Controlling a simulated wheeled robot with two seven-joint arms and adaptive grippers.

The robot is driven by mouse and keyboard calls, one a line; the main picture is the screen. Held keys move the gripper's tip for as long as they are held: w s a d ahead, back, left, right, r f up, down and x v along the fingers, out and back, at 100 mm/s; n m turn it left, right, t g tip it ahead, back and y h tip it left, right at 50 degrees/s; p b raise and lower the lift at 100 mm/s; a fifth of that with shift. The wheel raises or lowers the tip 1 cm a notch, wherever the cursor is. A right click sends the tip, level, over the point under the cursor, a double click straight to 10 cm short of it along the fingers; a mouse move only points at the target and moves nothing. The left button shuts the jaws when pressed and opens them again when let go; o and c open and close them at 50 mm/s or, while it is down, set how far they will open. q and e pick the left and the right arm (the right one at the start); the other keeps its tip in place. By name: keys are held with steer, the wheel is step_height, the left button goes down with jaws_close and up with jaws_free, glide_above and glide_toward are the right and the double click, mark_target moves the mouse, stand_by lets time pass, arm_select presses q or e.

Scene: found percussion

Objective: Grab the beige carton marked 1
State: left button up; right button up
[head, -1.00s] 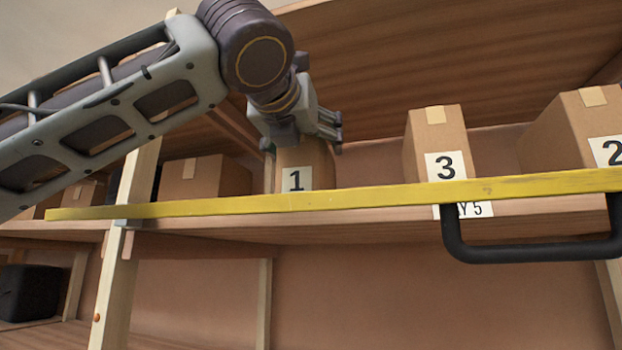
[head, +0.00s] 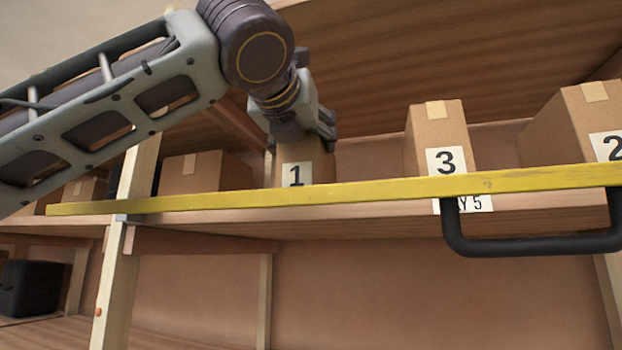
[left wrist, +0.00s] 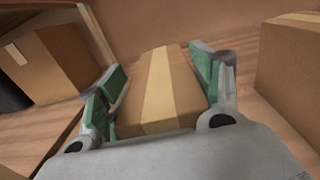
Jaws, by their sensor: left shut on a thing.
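The beige carton marked 1 (head: 305,167) stands on the shelf behind the yellow bar. Its white label with a black 1 faces me. My left gripper (head: 304,138) reaches down on it from above and is shut on its upper part. In the left wrist view the carton (left wrist: 158,92), with a pale tape strip along its top, sits between the green finger pads of the left gripper (left wrist: 157,95). The carton's lower edge is hidden by the yellow bar in the head view. My right gripper is not in view.
A yellow bar (head: 380,192) runs along the shelf front, with a black handle (head: 530,245) at right. Carton 3 (head: 437,135) and carton 2 (head: 570,125) stand to the right. An unmarked carton (head: 205,172) is close on the left. The upper board (head: 430,60) slopes overhead.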

arm_select(q)
steer(key=shift+c, duration=1.2)
steer(key=shift+r, duration=0.2)
